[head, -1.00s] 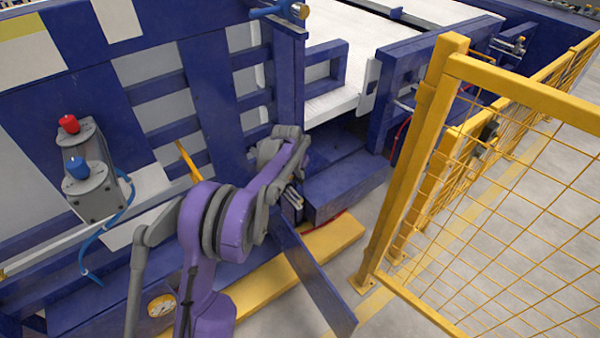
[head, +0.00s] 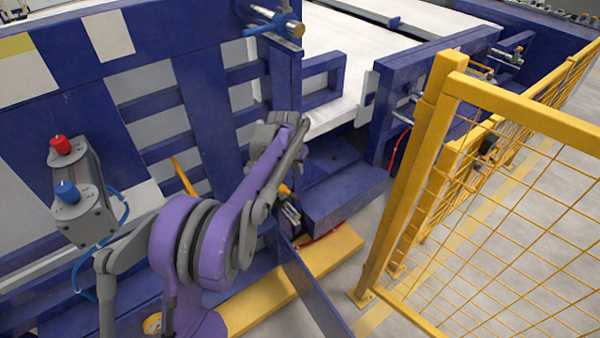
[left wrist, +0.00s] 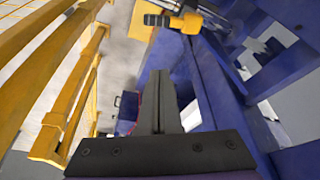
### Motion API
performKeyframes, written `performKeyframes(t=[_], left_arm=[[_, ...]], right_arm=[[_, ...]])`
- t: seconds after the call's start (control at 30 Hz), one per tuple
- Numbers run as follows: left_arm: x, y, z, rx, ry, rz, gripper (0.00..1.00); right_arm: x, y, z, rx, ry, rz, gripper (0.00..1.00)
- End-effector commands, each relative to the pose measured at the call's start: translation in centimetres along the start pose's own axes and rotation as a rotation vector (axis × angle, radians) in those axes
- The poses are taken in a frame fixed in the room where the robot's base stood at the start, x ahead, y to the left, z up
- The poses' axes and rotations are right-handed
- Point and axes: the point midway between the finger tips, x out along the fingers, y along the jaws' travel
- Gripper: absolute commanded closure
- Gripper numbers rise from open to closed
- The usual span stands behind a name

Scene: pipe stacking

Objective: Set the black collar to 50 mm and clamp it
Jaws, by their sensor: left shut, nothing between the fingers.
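My left gripper (left wrist: 160,90) shows in the left wrist view with its two dark fingers together and nothing between them. In the head view my purple and grey left arm reaches up from the bottom beside the blue frame. Its fingers cannot be made out clearly there. I cannot pick out the black collar with certainty. A black and yellow part (left wrist: 172,20) lies beyond the fingertips in the left wrist view, apart from them. A metal rod with a blue handle (head: 272,24) is at the top of the blue frame. My right gripper is not in view.
A yellow mesh fence (head: 500,210) closes off the right side. A box with red and blue knobs (head: 85,205) stands at the left. A blue step (head: 345,195) and a yellow slab (head: 335,250) lie low beyond the arm. Bare floor shows between slab and fence.

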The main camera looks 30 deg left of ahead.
Motion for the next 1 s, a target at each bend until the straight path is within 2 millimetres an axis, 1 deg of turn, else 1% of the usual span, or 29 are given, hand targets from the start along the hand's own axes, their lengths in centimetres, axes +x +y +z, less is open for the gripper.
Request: performKeyframes(t=[0.27,0.37,0.4,0.47,0.53,0.57,0.6,0.67,0.7,0.73,0.8,0.83,0.9,0.93,1.0], left_arm=[[-0.2,0.0,0.0,0.0,0.0,0.0,1.0],[0.0,-0.2,0.2,0.002,0.005,-0.008,0.84],[0.4,-0.5,0.5,0.007,0.013,-0.023,0.77],[1.4,-1.3,1.3,0.023,0.039,-0.066,0.66],[3.0,-2.7,2.9,0.057,0.09,-0.148,0.53],[3.7,-3.4,3.7,0.077,0.119,-0.191,0.52],[4.6,-4.3,4.9,0.109,0.16,-0.251,0.52],[5.5,-5.4,6.8,0.165,0.225,-0.339,0.52],[5.9,-5.9,8.1,0.206,0.267,-0.393,0.52],[6.1,-6.2,9.0,0.238,0.3,-0.432,0.52],[7.5,-7.7,10.6,0.322,0.37,-0.531,0.52],[7.9,-8.1,11.4,0.365,0.401,-0.573,0.52],[8.5,-8.5,13.6,0.479,0.476,-0.669,0.52],[8.7,-8.4,14.5,0.529,0.506,-0.704,0.52],[9.5,-8.8,15.9,0.642,0.559,-0.781,0.52]], right_arm=[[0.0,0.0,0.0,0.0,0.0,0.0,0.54],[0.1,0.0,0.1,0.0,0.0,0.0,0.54],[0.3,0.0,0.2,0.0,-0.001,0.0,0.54],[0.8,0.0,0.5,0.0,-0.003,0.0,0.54],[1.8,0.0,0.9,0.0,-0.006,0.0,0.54],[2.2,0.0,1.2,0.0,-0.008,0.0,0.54],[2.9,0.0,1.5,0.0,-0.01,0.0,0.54],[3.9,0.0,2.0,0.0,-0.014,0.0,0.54],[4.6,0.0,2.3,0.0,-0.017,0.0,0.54],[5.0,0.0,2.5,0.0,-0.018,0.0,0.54],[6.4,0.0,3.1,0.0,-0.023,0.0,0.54],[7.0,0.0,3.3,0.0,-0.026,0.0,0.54],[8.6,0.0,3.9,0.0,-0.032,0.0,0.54],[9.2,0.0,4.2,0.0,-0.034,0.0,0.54],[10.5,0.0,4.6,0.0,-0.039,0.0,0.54]])
